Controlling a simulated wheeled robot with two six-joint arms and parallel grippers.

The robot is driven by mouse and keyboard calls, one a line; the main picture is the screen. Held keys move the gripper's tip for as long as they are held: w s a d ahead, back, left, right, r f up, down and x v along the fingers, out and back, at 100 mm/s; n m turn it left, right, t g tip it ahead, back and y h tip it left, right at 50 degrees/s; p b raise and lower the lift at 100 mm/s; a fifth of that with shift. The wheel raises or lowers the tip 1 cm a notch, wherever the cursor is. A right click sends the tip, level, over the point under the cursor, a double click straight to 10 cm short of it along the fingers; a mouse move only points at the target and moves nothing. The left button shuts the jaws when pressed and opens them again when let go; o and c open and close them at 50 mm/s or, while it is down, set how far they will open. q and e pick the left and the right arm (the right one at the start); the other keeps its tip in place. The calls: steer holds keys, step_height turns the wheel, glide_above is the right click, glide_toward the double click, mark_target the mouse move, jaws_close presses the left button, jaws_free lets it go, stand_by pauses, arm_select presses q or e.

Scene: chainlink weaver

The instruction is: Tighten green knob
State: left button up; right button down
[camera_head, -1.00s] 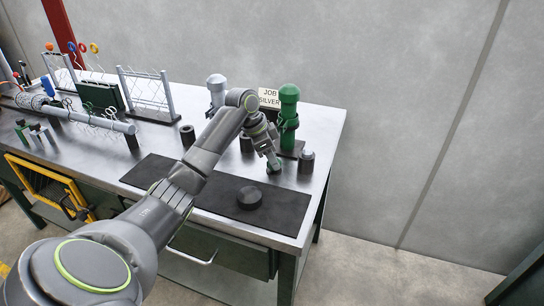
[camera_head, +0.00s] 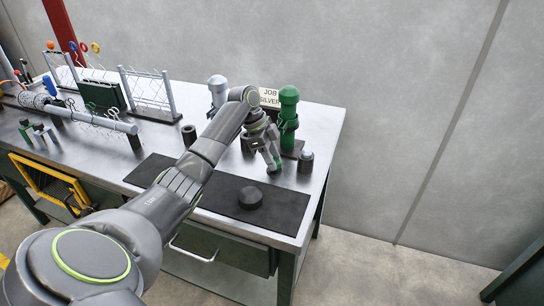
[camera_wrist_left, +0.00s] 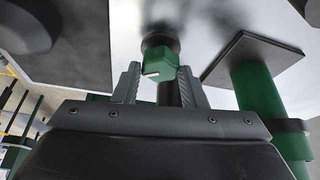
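The green knob (camera_wrist_left: 163,63) sits on a dark round base in the left wrist view, with a small pale mark on its face. My left gripper (camera_wrist_left: 160,72) is open, one finger on each side of the knob. A narrow gap shows on the left; whether the right finger touches cannot be told. In the head view my left gripper (camera_head: 273,168) points down over the knob's place, hiding most of it. My right gripper is in neither view.
A dark disc (camera_head: 250,198) lies on the black mat (camera_head: 215,188).

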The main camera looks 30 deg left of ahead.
arm_select(q)
steer(key=o, duration=0.4)
steer(key=shift+c, duration=0.2)
steer(key=p+v, duration=0.2)
steer(key=v, duration=1.5)
steer(key=shift+r, duration=0.2)
